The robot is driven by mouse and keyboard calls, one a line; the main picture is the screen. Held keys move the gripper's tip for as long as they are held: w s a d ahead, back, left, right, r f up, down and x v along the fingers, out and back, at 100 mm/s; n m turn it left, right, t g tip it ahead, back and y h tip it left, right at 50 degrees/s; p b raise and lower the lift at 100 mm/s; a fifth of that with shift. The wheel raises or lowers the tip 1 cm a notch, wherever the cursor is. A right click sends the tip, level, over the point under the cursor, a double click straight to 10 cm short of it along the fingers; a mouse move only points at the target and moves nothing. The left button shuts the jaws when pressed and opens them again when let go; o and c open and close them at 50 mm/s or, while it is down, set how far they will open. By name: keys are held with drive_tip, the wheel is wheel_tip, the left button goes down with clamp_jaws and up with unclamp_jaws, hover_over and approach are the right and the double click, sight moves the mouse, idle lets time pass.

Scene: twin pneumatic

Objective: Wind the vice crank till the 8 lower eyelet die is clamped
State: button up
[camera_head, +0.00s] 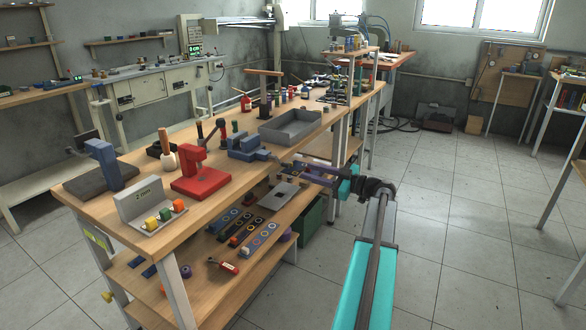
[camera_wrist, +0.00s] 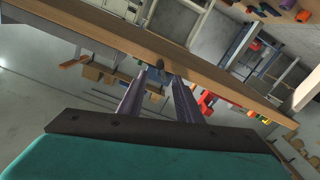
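The blue vice (camera_head: 246,149) stands near the table's front edge, left of the grey tray. Its crank side faces my gripper, but the crank is too small to make out clearly. My gripper (camera_head: 294,164) reaches in from the right, its purple fingers just off the edge by the vice. In the wrist view the two fingers of my gripper (camera_wrist: 160,78) stand apart. A small blue-grey part (camera_wrist: 156,73) shows between or just beyond their tips; I cannot tell whether they touch it. I cannot identify the 8 lower eyelet die or see whether one sits in the jaws.
A grey open tray (camera_head: 290,128) lies behind the vice. A red press (camera_head: 197,178) stands left of it. A white stand (camera_head: 141,203) holds coloured pieces at the front left. The wooden tabletop (camera_head: 215,203) has a lower shelf with several parts. Open floor lies right.

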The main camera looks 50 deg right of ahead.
sight(279, 161)
drive_tip(key=x, duration=0.8)
drive_tip(key=shift+c, duration=0.3)
clamp_jaws()
